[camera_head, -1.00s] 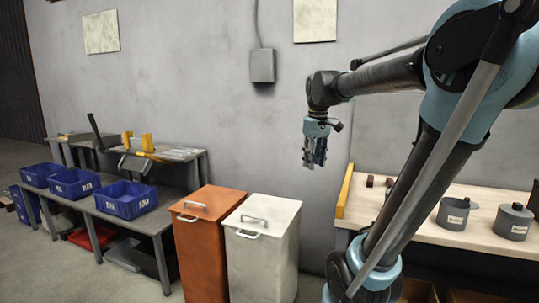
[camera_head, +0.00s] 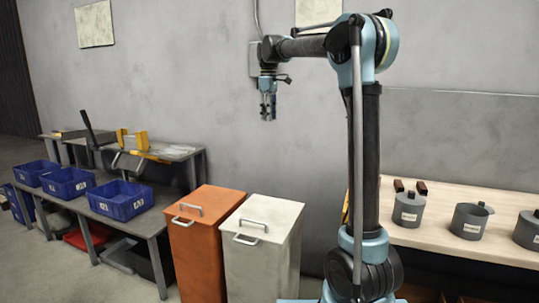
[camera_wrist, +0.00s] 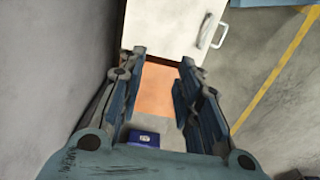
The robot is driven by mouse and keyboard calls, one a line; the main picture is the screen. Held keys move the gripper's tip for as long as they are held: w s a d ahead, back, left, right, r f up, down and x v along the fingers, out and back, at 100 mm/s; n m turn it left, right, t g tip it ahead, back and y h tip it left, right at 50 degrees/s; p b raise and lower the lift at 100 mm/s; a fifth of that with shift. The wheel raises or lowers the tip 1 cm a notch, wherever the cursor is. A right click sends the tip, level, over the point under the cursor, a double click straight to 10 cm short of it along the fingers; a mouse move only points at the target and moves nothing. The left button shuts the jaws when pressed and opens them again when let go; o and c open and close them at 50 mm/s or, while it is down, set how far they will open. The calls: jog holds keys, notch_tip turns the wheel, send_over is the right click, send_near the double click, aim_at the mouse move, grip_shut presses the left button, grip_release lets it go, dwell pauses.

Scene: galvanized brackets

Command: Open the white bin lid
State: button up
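The white bin (camera_head: 262,272) stands against the wall, and its lid (camera_head: 281,213) is closed flat on top. The lid carries a metal handle (camera_head: 254,223), and another handle (camera_head: 245,239) is on the front edge. My gripper (camera_head: 268,118) hangs pointing down, well above the bins and apart from them. In the wrist view, the white lid (camera_wrist: 165,25) is at the top beyond the fingertips, with a handle (camera_wrist: 204,31) at its right. My gripper (camera_wrist: 161,62) is open there, with nothing between the fingers.
An orange bin (camera_head: 197,262) stands directly left of the white one. Blue crates (camera_head: 120,208) sit on a low bench farther left. A wooden worktop (camera_head: 480,245) with grey pots (camera_head: 408,208) is at the right. The air above the bins is clear.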

notch_tip(320, 180, down, 17)
jog(key=shift+w+f, duration=0.2)
dwell(0.5)
jog(key=shift+c, duration=0.3)
grip_shut()
jog(key=shift+o, duration=0.3)
grip_release()
jog(key=shift+r, duration=0.1)
notch_tip(320, 180, up, 12)
